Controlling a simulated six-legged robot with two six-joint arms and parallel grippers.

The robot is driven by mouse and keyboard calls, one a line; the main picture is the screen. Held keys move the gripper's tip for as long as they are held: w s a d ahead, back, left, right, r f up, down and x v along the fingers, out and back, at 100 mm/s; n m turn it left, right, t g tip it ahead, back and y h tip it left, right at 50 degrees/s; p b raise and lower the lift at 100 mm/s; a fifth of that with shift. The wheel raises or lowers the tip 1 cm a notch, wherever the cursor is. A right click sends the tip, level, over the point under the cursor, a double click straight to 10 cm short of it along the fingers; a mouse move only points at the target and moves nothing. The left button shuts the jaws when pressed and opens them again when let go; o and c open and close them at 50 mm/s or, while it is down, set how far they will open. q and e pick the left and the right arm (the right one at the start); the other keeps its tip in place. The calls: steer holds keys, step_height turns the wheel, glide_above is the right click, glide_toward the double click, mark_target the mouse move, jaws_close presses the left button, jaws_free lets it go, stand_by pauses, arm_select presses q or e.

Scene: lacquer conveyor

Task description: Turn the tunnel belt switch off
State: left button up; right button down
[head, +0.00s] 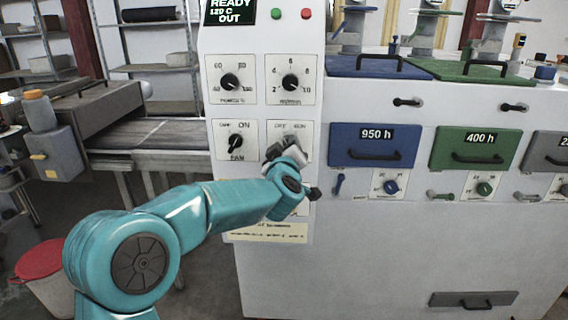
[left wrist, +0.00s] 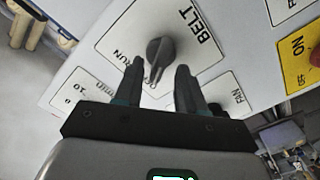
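The belt switch is a dark rotary knob (left wrist: 158,50) on a white plate (left wrist: 112,38) marked BELT and RUN in the left wrist view. A pale mark on the knob faces the bottom of that picture; I cannot tell for sure which setting it marks. My right gripper is not in view.
The fan switch (head: 236,142) sits just left of the gripper, with two dials (head: 231,82) (head: 291,83) above. A yellow ON/OFF plate (left wrist: 301,58) is close by. A conveyor (head: 150,133) is at left. Drawers (head: 374,145) (head: 476,148) are at right.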

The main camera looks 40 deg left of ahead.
arm_select(q)
steer(key=b+v, duration=0.1)
steer(key=v, duration=1.4)
steer(key=shift+s, duration=0.2)
steer(key=shift+a, duration=0.1)
steer(key=w+d+f+m+g+h+p, duration=0.1)
steer(key=w+f+m+g+h+p, duration=0.1)
steer(key=f, duration=0.8)
steer(key=w+d+f+m+g+h+p, duration=0.1)
steer(key=w+f+m, duration=0.1)
steer(key=f, duration=0.8)
steer(key=s+d+f+m+g+h+p, duration=0.1)
steer(key=s+d+f+m+g+h, duration=0.1)
steer(key=f, duration=0.5)
steer(key=s+d+f+m+g+h, duration=0.1)
steer(key=s+d+f+m, duration=0.15)
steer(key=f, duration=0.35)
steer(key=s+d+f+m+g+h, duration=0.2)
steer(key=s+d+f, duration=0.5)
steer(key=s, duration=0.4)
steer(key=s+d+f+m+g+h+p, duration=0.1)
steer(key=s+d+f+g+h, duration=0.4)
steer(key=s, duration=0.6)
step_height(320, 180, down, 2)
steer(key=shift+d+m+g+h, duration=0.35)
steer(key=shift+d+g, duration=0.55)
steer(key=shift+d, duration=0.2)
